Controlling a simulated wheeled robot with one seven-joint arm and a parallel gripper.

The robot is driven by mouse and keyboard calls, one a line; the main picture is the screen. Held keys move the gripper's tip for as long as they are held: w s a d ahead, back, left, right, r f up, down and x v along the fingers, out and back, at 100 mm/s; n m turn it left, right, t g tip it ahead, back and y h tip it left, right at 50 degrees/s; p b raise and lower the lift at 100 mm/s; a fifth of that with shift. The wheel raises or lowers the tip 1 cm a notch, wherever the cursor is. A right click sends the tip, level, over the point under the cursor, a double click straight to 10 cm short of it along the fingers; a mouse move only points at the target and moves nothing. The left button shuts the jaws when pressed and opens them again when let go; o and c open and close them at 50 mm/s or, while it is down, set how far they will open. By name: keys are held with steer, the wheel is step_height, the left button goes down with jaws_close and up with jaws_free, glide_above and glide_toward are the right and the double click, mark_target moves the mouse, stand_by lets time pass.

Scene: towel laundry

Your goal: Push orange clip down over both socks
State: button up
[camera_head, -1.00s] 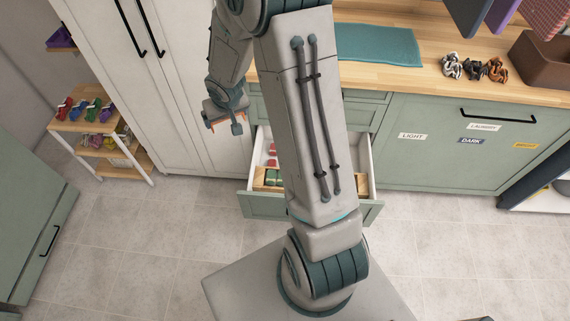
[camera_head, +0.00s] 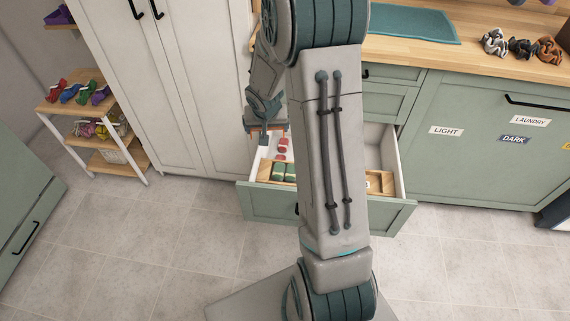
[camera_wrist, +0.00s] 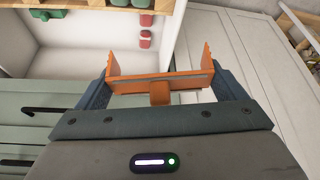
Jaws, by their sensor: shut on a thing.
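My gripper (camera_wrist: 160,90) is shut on the orange clip (camera_wrist: 160,82), a U-shaped piece with two upright ends, held across the fingers in the wrist view. In the head view my gripper (camera_head: 265,130) is near the rear left corner of the open drawer (camera_head: 276,203), with a bit of orange showing. Two red rolled socks (camera_wrist: 145,30) lie on the white drawer floor, ahead of and apart from the clip; they also show in the head view (camera_head: 281,150). My arm hides part of the drawer.
A tall white cabinet (camera_head: 190,80) stands left of the drawer, close to my gripper. A wooden counter (camera_head: 430,52) with a teal mat (camera_head: 410,22) is above the drawer. A shelf (camera_head: 70,105) with coloured bundles stands further left. The floor is clear.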

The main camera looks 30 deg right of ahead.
mark_target(285, 167)
steer(key=shift+s+d+f+m+h+b, duration=0.15)
steer(key=shift+d+f+m+b, duration=0.55)
steer(key=shift+f+b, duration=2.6)
steer(key=shift+w+d+f+m+h+b, duration=0.15)
steer(key=shift+d+f+b, duration=1.1)
steer(key=shift+f+b, duration=2.05)
steer(key=shift+s+d+f+m+h+b, duration=0.3)
steer(key=shift+d+f+b, duration=0.65)
steer(key=shift+f+b, duration=2.35)
steer(key=shift+w+f+p, duration=0.15)
steer(key=shift+f+p, duration=0.25)
steer(key=shift+f, duration=0.25)
steer(key=shift+r+p, duration=0.9)
steer(key=shift+r, duration=0.25)
steer(key=shift+f+b, duration=1.65)
steer(key=shift+b, duration=0.35)
